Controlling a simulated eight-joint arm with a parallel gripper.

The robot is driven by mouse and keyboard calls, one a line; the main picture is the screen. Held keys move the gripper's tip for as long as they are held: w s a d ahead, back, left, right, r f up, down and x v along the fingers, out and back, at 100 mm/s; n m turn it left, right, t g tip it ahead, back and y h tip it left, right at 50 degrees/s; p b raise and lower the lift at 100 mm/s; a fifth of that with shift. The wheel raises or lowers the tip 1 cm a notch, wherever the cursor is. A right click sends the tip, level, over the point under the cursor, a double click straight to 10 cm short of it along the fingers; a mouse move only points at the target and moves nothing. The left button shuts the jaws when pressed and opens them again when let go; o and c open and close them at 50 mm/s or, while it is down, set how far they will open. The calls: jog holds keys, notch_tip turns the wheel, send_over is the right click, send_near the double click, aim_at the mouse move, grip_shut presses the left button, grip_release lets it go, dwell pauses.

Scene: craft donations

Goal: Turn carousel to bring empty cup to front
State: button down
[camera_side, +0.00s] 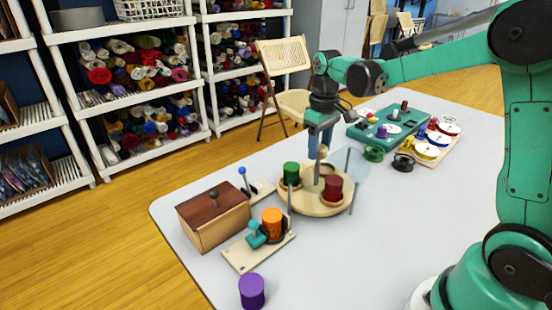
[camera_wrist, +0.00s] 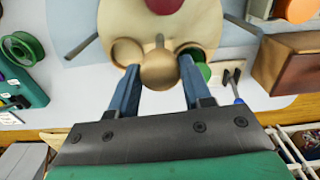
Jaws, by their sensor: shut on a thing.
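The carousel is a round wooden disc (camera_side: 312,208) on the table, with a grey centre post (camera_side: 317,174). A green cylinder (camera_side: 291,174) stands in a cup on its left and a dark red cylinder (camera_side: 333,187) in one on its near right. In the wrist view an empty-looking cup (camera_wrist: 126,52) shows left of a round wooden knob (camera_wrist: 158,70). Another cup, right of the knob, is partly hidden by a finger, with the green cylinder (camera_wrist: 205,73) beside that finger. My gripper (camera_side: 322,146) is over the carousel's far side. Its blue fingers (camera_wrist: 158,78) are shut on the knob.
Thin upright rods and a clear panel (camera_side: 355,165) stand around the carousel. A wooden box (camera_side: 213,214), an orange cylinder (camera_side: 272,222) and a purple cylinder (camera_side: 252,290) are on the left. A green tray (camera_side: 385,128) and spools (camera_side: 430,150) are at the back right. The near right tabletop is clear.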

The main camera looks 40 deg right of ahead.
jog(key=shift+n, duration=7.3)
jog(key=shift+c, duration=1.8)
grip_release()
jog(key=shift+r, duration=2.85)
